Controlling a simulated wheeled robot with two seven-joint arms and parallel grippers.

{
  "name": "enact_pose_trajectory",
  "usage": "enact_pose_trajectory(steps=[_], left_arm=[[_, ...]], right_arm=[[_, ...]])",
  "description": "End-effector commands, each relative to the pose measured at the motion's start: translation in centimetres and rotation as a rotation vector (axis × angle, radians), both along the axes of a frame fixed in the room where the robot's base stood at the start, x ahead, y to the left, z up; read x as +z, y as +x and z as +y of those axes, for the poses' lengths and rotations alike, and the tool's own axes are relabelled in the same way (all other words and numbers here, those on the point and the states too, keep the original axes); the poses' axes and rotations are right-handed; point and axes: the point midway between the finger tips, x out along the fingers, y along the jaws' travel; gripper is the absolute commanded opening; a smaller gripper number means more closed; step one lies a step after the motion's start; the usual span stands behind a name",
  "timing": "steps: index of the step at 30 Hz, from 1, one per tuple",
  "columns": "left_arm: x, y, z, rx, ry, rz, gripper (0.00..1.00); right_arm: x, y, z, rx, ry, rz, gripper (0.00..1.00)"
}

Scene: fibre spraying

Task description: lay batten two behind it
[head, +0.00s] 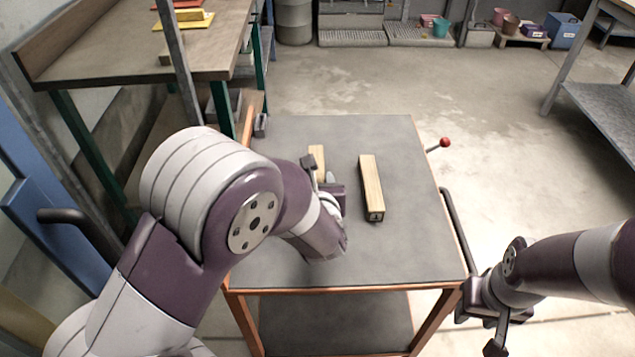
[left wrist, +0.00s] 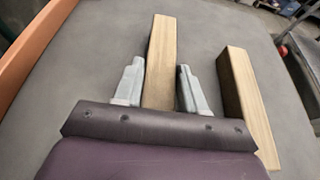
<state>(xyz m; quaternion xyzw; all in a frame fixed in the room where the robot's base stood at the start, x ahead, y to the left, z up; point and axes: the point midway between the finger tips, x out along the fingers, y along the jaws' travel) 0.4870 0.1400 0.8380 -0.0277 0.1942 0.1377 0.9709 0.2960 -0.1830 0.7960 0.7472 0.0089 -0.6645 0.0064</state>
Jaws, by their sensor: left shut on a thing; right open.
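Two light wooden battens are on the grey top of the cart (head: 400,250). The left batten (head: 317,158) is partly hidden by my left gripper (head: 320,176), which is shut on it. In the left wrist view this batten (left wrist: 161,60) runs between the two grey fingers. It looks level with the top; I cannot tell whether it touches it. The other batten (head: 370,183) lies to the right, roughly parallel and apart, clear of any gripper; it also shows in the left wrist view (left wrist: 248,100). My right gripper (head: 482,325) is open and empty, beside the cart's right front corner.
A workbench (head: 130,45) with an upright post stands to the left of the cart. A red-knobbed lever (head: 445,143) sticks out at the cart's right edge. A grey shelf (head: 605,110) stands at far right. The cart's front and back top areas are clear.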

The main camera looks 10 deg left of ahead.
Motion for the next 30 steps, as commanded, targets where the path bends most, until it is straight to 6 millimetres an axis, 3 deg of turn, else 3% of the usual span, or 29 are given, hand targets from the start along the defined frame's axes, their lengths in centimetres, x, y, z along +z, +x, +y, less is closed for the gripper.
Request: enact_pose_trajectory(steps=[12, 13, 15, 23, 26, 30], left_arm=[[-0.5, 0.1, 0.0, 0.0, -0.001, -0.004, 0.08], [-0.4, 0.1, 0.0, 0.001, -0.001, -0.002, 0.46], [-0.3, 0.1, 0.0, 0.0, 0.0, -0.002, 0.65], [-0.2, 0.1, 0.0, 0.0, 0.0, -0.002, 0.65], [0.5, 0.1, 0.0, -0.001, -0.001, -0.001, 0.65], [1.3, -2.2, -0.8, -0.004, -0.002, -0.005, 0.65]], right_arm=[[-0.7, 0.0, 0.0, 0.0, 0.0, 0.0, 0.43], [-0.5, 0.0, 0.0, 0.0, 0.0, 0.0, 0.43], [-0.5, 0.0, 0.0, 0.0, 0.0, 0.0, 0.43], [-0.4, 0.0, 0.0, 0.0, 0.0, 0.0, 0.43], [0.5, 0.0, 0.0, 0.0, 0.0, 0.0, 0.43], [0.4, 0.0, 0.0, 0.0, 0.0, 0.0, 0.43]])
